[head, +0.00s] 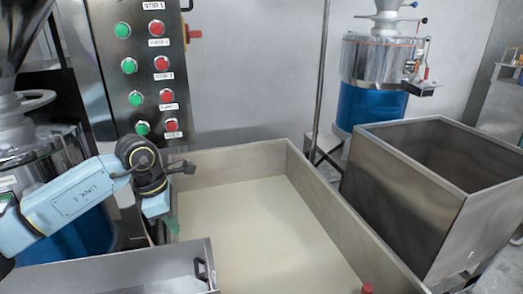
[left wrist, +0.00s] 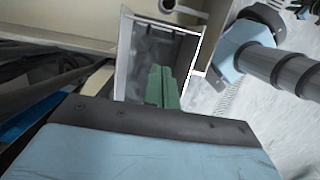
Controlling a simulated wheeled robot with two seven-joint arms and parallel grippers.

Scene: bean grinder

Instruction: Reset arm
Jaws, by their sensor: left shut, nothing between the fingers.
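My left arm comes in from the left in the head view, light blue with a dark wrist. My left gripper (head: 173,224) points down by the left wall of the large beige-floored tub (head: 327,205). Its green fingers also show in the left wrist view (left wrist: 163,88), close together and shut, with nothing held. Behind them in that view is a grey open metal box (left wrist: 137,48). My right gripper is not in view.
A control panel (head: 126,70) with green and red buttons stands behind the left arm. A steel bin (head: 403,200) is at right, and a blue and steel grinder (head: 372,103) stands behind it. A metal tray (head: 160,262) with a black handle is in front.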

